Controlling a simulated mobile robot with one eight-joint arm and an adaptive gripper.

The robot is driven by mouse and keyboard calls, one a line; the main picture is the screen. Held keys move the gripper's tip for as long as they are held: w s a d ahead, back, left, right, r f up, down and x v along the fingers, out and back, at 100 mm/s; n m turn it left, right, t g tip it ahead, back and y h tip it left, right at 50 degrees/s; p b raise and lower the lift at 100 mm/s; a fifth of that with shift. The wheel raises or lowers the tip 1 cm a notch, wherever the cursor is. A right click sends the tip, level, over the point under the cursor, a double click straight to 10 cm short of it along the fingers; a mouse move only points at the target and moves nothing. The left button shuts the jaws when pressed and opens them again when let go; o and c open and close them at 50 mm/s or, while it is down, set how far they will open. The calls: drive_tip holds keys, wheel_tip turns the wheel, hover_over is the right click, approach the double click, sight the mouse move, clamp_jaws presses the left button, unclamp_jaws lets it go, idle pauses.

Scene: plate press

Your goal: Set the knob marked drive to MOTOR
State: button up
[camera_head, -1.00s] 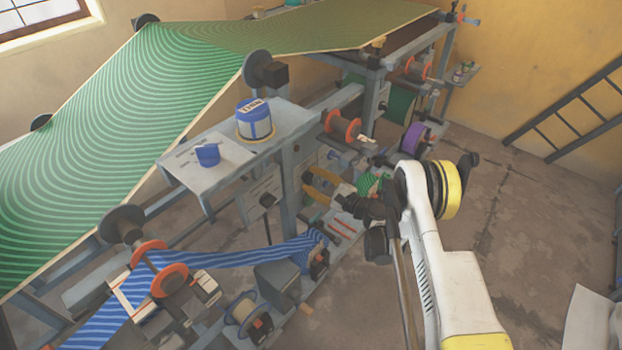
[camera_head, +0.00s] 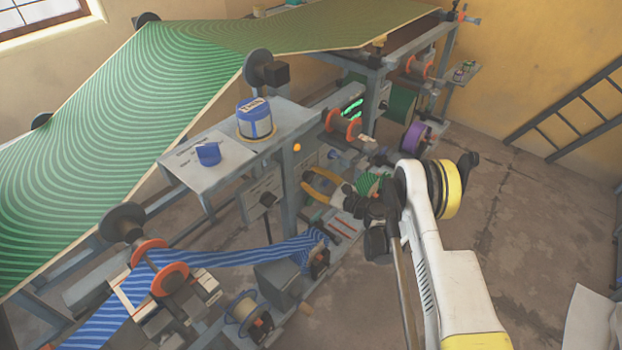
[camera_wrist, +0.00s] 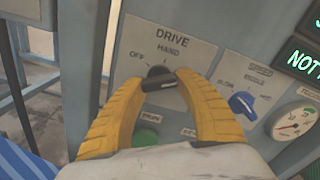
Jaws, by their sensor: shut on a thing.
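The drive knob (camera_wrist: 158,72) is dark and sits on a pale plate marked DRIVE (camera_wrist: 200,52) in the wrist view. OFF reads at its upper left and HAND above it. The MOTOR label is not visible; my right finger covers part of the plate. My gripper (camera_wrist: 164,84) has its yellow fingers closed around the knob from both sides. The knob's grip bar lies nearly level between the fingertips; I cannot tell which end points. In the head view, my gripper (camera_head: 320,184) is at the machine's front panel, and the knob is hidden.
A blue selector knob (camera_wrist: 242,104) and a round gauge (camera_wrist: 293,122) are right of the plate. A green button (camera_wrist: 146,137) lies below, between the fingers. A green-lit sign (camera_wrist: 305,60) is at upper right. Open floor (camera_head: 520,220) lies to the right.

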drive_tip(key=shift+r, duration=0.1)
drive_tip(key=o, duration=1.2)
